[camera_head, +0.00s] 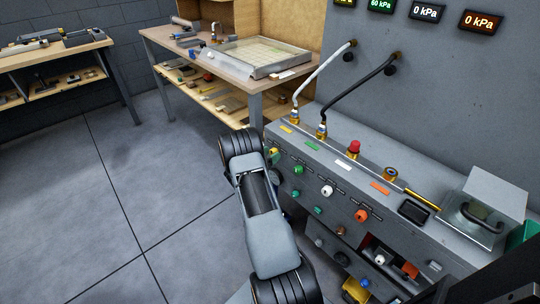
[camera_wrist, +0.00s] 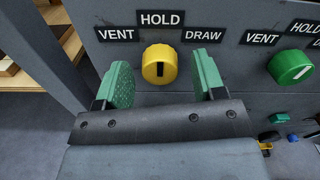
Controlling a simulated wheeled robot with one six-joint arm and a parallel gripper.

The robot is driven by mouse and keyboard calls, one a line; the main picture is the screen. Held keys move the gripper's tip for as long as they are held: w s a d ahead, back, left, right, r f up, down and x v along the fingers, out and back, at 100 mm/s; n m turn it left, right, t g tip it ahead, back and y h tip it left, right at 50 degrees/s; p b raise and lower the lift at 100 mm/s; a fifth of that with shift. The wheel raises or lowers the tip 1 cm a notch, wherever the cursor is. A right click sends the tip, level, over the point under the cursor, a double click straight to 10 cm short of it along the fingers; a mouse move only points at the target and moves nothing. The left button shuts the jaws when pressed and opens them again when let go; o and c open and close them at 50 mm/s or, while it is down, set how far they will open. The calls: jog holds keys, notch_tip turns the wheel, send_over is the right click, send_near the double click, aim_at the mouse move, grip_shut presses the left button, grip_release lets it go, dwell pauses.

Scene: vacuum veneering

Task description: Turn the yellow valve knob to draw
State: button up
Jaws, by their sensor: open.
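The yellow valve knob (camera_wrist: 160,65) is on the grey panel front in the wrist view, under the labels VENT (camera_wrist: 116,35), HOLD (camera_wrist: 161,19) and DRAW (camera_wrist: 203,35). The dark mark on the knob stands upright, toward HOLD. My gripper (camera_wrist: 160,80) is open, with one green finger pad to the left of the knob and one to the right. Both pads look apart from the knob. In the head view the yellow knob (camera_head: 273,153) is at the panel's left end, partly hidden by my arm.
A green knob (camera_wrist: 290,65) with its own labels is to the right. In the head view white (camera_head: 327,191) and orange (camera_head: 361,215) knobs continue along the panel. Hoses (camera_head: 322,72) rise from the console top to the wall. A workbench (camera_head: 180,50) stands behind.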

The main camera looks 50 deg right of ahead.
jog(key=c, duration=0.9)
jog(key=shift+f+m+b, duration=0.1)
jog(key=shift+m+b, duration=0.2)
jog(key=shift+b, duration=0.05)
jog(key=m+b, duration=1.1)
jog(key=b, duration=0.1)
jog(key=shift+m, duration=0.3)
